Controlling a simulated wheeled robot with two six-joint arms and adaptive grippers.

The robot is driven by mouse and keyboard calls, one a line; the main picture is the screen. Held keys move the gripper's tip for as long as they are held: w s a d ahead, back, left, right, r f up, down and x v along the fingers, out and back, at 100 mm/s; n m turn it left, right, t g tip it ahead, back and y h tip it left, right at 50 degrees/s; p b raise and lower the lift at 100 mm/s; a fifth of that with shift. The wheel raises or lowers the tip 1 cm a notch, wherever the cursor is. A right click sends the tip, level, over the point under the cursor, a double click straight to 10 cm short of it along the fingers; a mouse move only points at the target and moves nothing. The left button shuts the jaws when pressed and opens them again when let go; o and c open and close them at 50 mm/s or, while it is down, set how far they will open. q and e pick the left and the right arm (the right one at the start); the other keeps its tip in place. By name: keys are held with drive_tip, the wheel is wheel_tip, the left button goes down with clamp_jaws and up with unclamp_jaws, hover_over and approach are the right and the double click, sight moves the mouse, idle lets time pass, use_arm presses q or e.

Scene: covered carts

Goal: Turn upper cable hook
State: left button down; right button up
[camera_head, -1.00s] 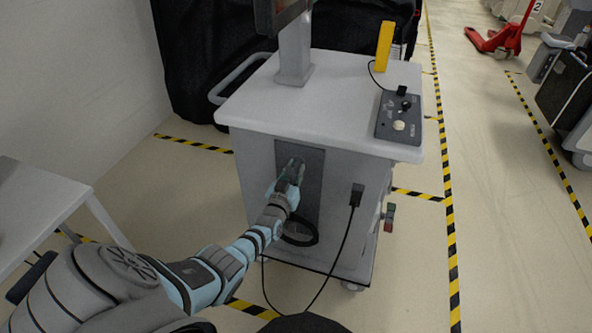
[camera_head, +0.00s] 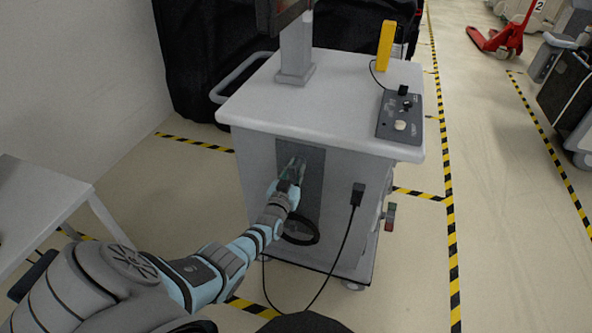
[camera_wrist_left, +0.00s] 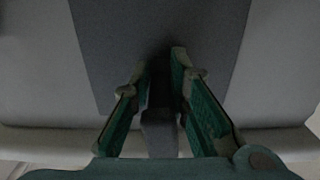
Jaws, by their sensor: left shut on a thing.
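A grey cart (camera_head: 255,185) stands in front of me with a dark recessed panel (camera_head: 313,190) on its near side. My left gripper (camera_head: 293,168) reaches to the upper part of that panel. In the left wrist view my left gripper (camera_wrist_left: 160,85) has its green fingers on both sides of a dark upright piece, the upper cable hook (camera_wrist_left: 159,128), and is shut on it. The hook is mostly hidden by the gripper in the head view. A dark looped lower hook (camera_head: 301,231) sits below on the panel. My right gripper is not in view.
A black cable hangs from a plug (camera_head: 358,194) at the right of the cart's near side. A control box (camera_head: 400,118) and a yellow object (camera_head: 385,46) are on the cart top. A light table (camera_head: 45,200) stands at the left.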

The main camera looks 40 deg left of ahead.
use_arm(q)
drive_tip(key=shift+r, duration=0.15)
idle(0.8)
drive_tip(key=c, duration=1.8)
unclamp_jaws()
drive_tip(key=shift+o, duration=0.2)
drive_tip(key=shift+s+d, duration=0.15)
drive_tip(key=shift+s, duration=0.25)
drive_tip(key=v, duration=1.1)
